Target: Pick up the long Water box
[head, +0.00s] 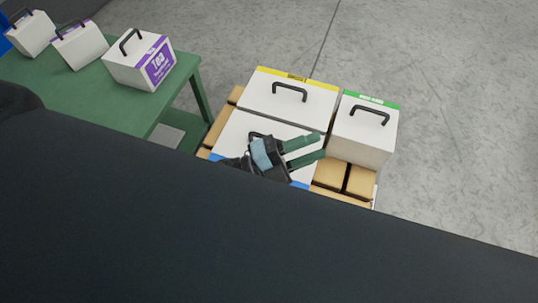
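A white box with blue edging (232,132) sits on the wooden pallet (330,171). Its blue label shows only in part and I cannot read it, so I cannot confirm that it is the Water box. My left gripper (321,146) is over this box, its two green fingers apart and pointing right, with nothing seen between them. The gripper hides much of the box top and most of its black handle; only a bit of the handle shows beside the gripper. I cannot tell whether the gripper touches the box. My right gripper is not in view.
A yellow-edged white box (262,96) stands behind, and a green-edged white box (352,140) to the right, both on the pallet. A green table (98,98) at left holds a purple Tea box (120,67) and two more handled boxes. Concrete floor is clear at right.

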